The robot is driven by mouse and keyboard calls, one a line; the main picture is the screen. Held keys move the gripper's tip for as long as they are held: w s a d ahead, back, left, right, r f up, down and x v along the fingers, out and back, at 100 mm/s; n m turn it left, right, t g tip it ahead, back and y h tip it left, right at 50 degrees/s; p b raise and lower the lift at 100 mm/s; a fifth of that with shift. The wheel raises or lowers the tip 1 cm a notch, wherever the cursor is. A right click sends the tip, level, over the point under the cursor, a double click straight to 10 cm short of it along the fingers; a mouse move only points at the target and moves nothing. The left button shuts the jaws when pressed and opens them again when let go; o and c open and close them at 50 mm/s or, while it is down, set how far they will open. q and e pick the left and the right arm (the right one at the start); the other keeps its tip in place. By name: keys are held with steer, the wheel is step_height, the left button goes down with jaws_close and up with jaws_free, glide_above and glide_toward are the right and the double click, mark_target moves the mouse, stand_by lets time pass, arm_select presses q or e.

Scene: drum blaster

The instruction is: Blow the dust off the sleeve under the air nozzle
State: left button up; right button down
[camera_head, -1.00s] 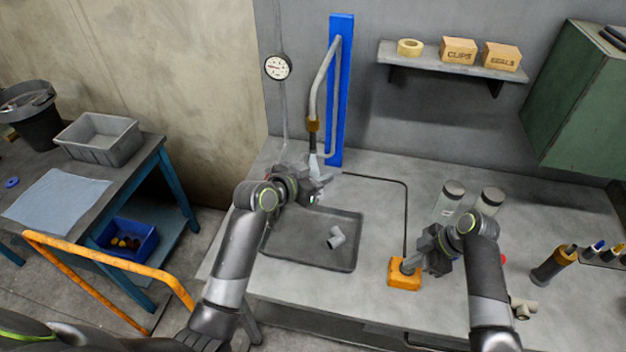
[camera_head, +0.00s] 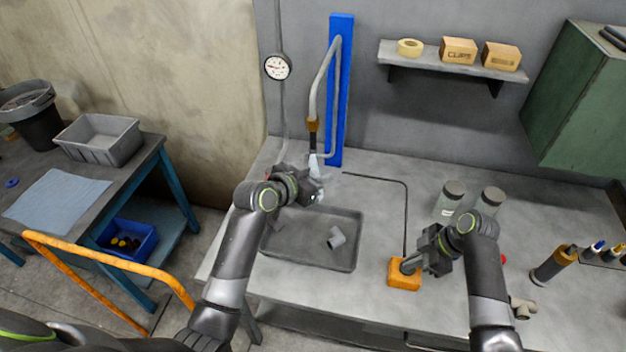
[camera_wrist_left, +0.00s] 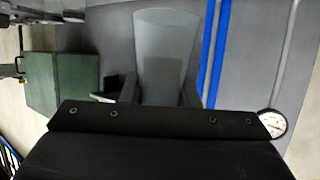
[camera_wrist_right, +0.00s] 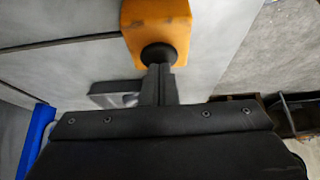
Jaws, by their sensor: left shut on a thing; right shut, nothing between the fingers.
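The sleeve is mostly hidden there. The air nozzle (camera_head: 313,142) hangs from a bent pipe just above the gripper, its tip close to the sleeve. Dust is too small to make out. My right gripper (camera_head: 411,266) is shut and empty. Its fingertips are at the black button (camera_wrist_right: 158,55) of an orange box (camera_head: 404,280); I cannot tell if it is pressed.
A dark tray (camera_head: 300,256) holds a grey elbow pipe (camera_head: 336,238). Two lidded jars (camera_head: 450,198) stand behind my right gripper. A blue post (camera_head: 341,90) carries the nozzle pipe. A cable runs from the orange box. Bench between tray and box is clear.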

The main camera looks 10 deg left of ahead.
step_height(320, 180, up, 7)
stand_by(1.0)
arm_select(q)
steer(key=shift+s, duration=0.1)
arm_select(e)
steer(key=shift+r, duration=0.1)
